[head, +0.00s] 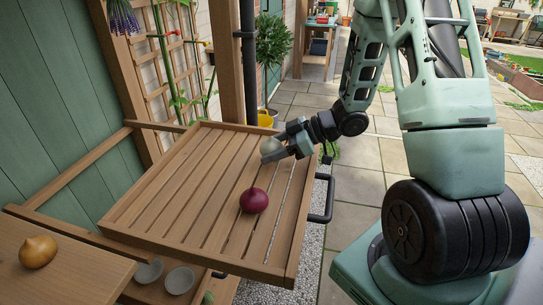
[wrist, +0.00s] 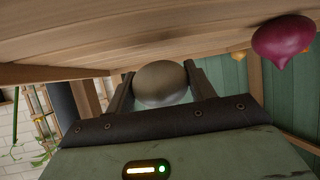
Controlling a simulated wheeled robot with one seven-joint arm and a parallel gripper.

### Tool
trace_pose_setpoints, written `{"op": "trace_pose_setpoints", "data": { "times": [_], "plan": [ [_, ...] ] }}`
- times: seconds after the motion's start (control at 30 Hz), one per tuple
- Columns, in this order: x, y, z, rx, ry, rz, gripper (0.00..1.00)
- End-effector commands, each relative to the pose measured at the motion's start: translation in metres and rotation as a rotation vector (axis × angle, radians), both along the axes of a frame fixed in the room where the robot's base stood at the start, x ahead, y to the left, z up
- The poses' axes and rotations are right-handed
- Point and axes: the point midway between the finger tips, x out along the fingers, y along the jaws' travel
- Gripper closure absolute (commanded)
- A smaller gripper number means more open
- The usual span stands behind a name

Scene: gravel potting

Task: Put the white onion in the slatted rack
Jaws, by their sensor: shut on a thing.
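The white onion (head: 270,146) is between the fingers of my gripper (head: 273,151), over the far right part of the slatted rack (head: 190,178). In the wrist view the white onion (wrist: 161,84) sits between both fingers, close to the slats, which appear at the top of that picture. I cannot tell whether it touches them. The rack is a shallow wooden tray with a raised rim. My fingers hide part of the onion in the head view.
A red onion (head: 254,200) lies on the rack, nearer the front right. A yellow onion (head: 38,251) lies on a wooden surface at lower left. Small grey bowls (head: 179,280) stand below the rack. A black handle (head: 325,197) sticks out from its right side. The rack's left half is clear.

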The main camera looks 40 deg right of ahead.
Motion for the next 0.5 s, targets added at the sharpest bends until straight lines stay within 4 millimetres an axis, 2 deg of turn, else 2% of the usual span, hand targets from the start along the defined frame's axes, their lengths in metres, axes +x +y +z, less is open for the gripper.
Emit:
{"op": "trace_pose_setpoints", "data": {
  "times": [0.17, 0.5],
  "plan": [
    [0.0, 0.0, -0.019, 0.001, 0.0, 0.0, 0.71],
    [0.0, 0.0, -0.023, 0.0, -0.001, 0.0, 0.71]
  ]
}}
